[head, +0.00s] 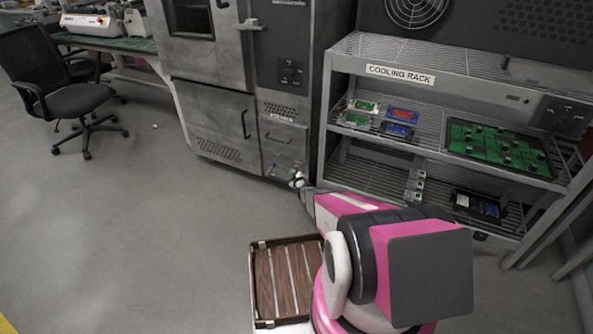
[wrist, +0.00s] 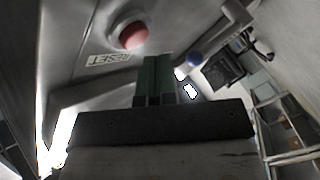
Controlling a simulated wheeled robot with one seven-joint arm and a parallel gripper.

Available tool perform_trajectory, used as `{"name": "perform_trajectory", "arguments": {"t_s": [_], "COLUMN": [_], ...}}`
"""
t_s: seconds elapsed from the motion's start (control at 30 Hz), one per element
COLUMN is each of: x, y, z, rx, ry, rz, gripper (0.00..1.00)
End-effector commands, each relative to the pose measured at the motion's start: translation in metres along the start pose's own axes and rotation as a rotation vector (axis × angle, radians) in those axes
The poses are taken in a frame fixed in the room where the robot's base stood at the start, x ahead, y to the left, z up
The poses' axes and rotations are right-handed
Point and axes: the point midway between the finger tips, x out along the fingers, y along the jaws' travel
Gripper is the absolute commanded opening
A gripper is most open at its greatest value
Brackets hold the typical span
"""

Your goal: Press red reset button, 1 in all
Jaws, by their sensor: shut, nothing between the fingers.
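The red reset button (wrist: 133,36) shows in the wrist view as a round red cap on a grey metal panel, with a "RESET" label (wrist: 108,60) beside it. My gripper (wrist: 154,58) is shut and empty, its green-grey fingers held together. In the picture the fingertips lie just below and right of the button; I cannot tell whether they touch it. In the head view my gripper (head: 297,181) is at the low front panel of the grey oven cabinet (head: 215,115), small and partly hidden by my arm. The button is too small to make out surely there.
The cooling rack (head: 400,75) with circuit boards stands right of the cabinet. A wooden slatted tray (head: 284,240) is low in front. A black chair (head: 62,85) is at left; the left floor is clear.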

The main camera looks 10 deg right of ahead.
Motion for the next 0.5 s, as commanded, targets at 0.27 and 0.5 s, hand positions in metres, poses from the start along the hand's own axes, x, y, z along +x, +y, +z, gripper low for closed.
{"name": "perform_trajectory", "arguments": {"t_s": [0.27, 0.5], "x": [-0.003, -0.017], "y": [-0.002, -0.011], "z": [-0.002, -0.013], "rx": [0.0, 0.0], "ry": [0.0, 0.001], "rz": [0.0, -0.001], "gripper": [0.0, 0.0]}}
